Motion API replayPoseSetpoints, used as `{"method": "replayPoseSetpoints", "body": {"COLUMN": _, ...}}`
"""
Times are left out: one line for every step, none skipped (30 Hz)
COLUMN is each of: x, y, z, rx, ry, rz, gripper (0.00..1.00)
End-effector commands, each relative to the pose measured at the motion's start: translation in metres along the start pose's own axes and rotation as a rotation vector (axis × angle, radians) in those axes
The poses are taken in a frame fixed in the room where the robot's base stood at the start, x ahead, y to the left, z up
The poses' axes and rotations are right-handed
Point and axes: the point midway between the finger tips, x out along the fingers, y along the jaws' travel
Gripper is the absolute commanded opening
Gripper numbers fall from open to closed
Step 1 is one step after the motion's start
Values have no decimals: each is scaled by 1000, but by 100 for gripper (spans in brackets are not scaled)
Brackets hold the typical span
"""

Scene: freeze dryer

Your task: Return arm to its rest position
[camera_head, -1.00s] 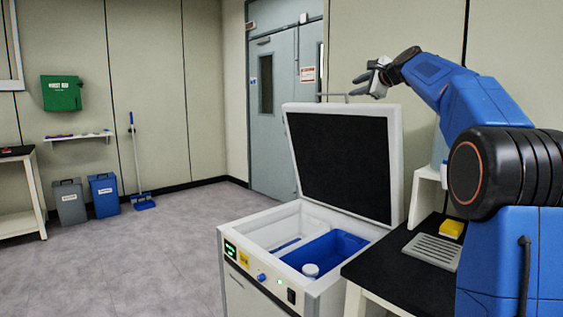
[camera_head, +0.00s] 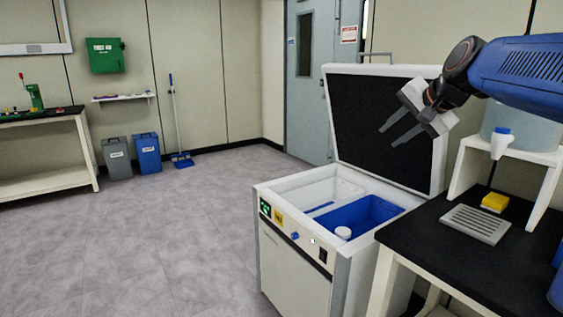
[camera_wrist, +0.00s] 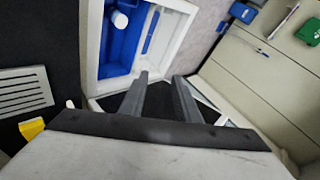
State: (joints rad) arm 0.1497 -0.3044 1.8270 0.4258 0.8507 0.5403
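My gripper (camera_head: 400,134) is in front of the raised lid of the freeze dryer in the head view, its fingers pointing down and left. In the wrist view my gripper (camera_wrist: 162,85) has its two grey fingers apart with nothing between them. The freeze dryer (camera_head: 296,262) stands with its dark-lined lid (camera_head: 372,122) open. Inside it are a blue bin (camera_head: 385,207) and a white-capped container (camera_head: 343,233) in the bin's near corner. The blue bin also shows in the wrist view (camera_wrist: 118,62). My gripper appears clear of the machine.
A black-topped bench (camera_head: 432,243) at the right holds a slotted metal tray (camera_head: 475,225), a yellow block (camera_head: 495,202) and a white shelf (camera_head: 540,158). Grey (camera_head: 117,158) and blue (camera_head: 147,153) bins stand at the far wall. The floor at left is clear.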

Motion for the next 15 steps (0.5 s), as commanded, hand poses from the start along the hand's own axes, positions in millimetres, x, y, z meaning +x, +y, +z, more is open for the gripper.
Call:
{"method": "replayPoseSetpoints", "body": {"x": -4, "y": 17, "z": 20, "rx": -48, "ry": -13, "rz": 24, "gripper": 29}}
{"method": "replayPoseSetpoints", "body": {"x": -5, "y": 28, "z": 30, "rx": -76, "ry": -20, "rz": 39, "gripper": 29}}
{"method": "replayPoseSetpoints", "body": {"x": -7, "y": 42, "z": 44, "rx": -116, "ry": -29, "rz": 60, "gripper": 29}}
{"method": "replayPoseSetpoints", "body": {"x": -8, "y": 52, "z": 54, "rx": -146, "ry": -38, "rz": 75, "gripper": 29}}
{"method": "replayPoseSetpoints", "body": {"x": -10, "y": 63, "z": 64, "rx": -176, "ry": -45, "rz": 89, "gripper": 29}}
{"method": "replayPoseSetpoints", "body": {"x": -11, "y": 78, "z": 77, "rx": -215, "ry": -57, "rz": 108, "gripper": 29}}
{"method": "replayPoseSetpoints", "body": {"x": -13, "y": 89, "z": 87, "rx": -247, "ry": -65, "rz": 123, "gripper": 29}}
{"method": "replayPoseSetpoints", "body": {"x": -14, "y": 101, "z": 97, "rx": -275, "ry": -75, "rz": 138, "gripper": 29}}
{"method": "replayPoseSetpoints", "body": {"x": -16, "y": 116, "z": 110, "rx": -316, "ry": -87, "rz": 157, "gripper": 29}}
{"method": "replayPoseSetpoints", "body": {"x": -17, "y": 128, "z": 120, "rx": -347, "ry": -97, "rz": 170, "gripper": 29}}
{"method": "replayPoseSetpoints", "body": {"x": -18, "y": 140, "z": 129, "rx": -377, "ry": -106, "rz": 184, "gripper": 29}}
{"method": "replayPoseSetpoints", "body": {"x": -20, "y": 156, "z": 142, "rx": -417, "ry": -119, "rz": 202, "gripper": 29}}
{"method": "replayPoseSetpoints", "body": {"x": -21, "y": 168, "z": 150, "rx": -448, "ry": -130, "rz": 215, "gripper": 29}}
{"method": "replayPoseSetpoints", "body": {"x": -22, "y": 180, "z": 160, "rx": -478, "ry": -140, "rz": 228, "gripper": 29}}
{"method": "replayPoseSetpoints", "body": {"x": -24, "y": 196, "z": 172, "rx": -519, "ry": -155, "rz": 246, "gripper": 29}}
